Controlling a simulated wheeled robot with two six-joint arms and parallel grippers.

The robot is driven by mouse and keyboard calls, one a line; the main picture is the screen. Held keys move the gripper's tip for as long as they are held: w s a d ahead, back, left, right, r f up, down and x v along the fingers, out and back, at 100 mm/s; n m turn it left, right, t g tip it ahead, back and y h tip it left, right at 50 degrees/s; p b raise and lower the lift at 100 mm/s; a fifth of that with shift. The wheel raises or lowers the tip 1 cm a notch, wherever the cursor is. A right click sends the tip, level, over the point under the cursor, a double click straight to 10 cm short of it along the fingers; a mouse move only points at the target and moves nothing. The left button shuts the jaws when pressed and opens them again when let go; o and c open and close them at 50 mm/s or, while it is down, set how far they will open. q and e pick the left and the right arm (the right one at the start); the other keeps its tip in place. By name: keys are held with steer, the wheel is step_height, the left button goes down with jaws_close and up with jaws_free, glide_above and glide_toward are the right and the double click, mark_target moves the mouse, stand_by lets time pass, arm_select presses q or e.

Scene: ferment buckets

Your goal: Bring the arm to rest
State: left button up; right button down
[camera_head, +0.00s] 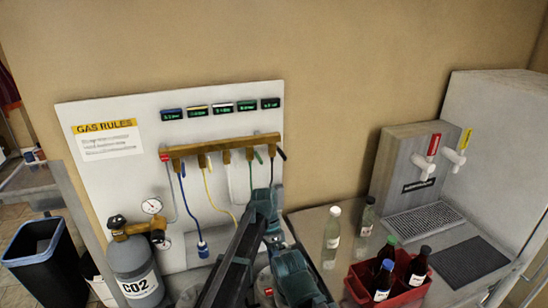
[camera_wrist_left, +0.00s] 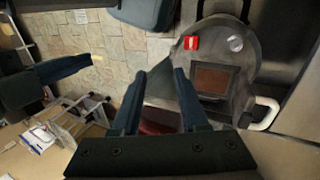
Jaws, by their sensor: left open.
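My left gripper (camera_wrist_left: 160,74) shows in the left wrist view with its two dark teal fingers apart. A gap lies between them and I see nothing gripped. A dark red patch shows low between the fingers, too little of it to name. In the head view my dark arm with teal joints rises from the bottom edge in front of the gas panel (camera_head: 110,165). Its gripper cannot be made out there.
The panel carries a brass manifold (camera_head: 222,146) with blue, yellow and green hoses. A CO2 cylinder (camera_head: 135,262) stands left. A red crate (camera_head: 362,292) with bottles, two clear bottles (camera_head: 332,238) (camera_head: 367,217) and a tap unit (camera_head: 408,170) are right. A black bin (camera_head: 45,265) stands far left.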

arm_select(q)
steer(key=s+a+f+n+t+y, duration=0.1)
steer(key=s+a+n+t, duration=0.2)
steer(key=s+a+n, duration=0.5)
steer(key=s+a+f+n+t+y, duration=0.1)
steer(key=s+a+n+t, duration=0.15)
steer(key=a+n, duration=0.55)
steer(key=s+d+f+m+g+b, duration=0.1)
steer(key=s+d+m, duration=0.4)
steer(key=d, duration=0.4)
steer(key=shift+s+f+m+y+b, duration=0.3)
steer(key=shift+s+m+y+b, duration=0.1)
steer(key=shift+m, duration=0.1)
stand_by(0.9)
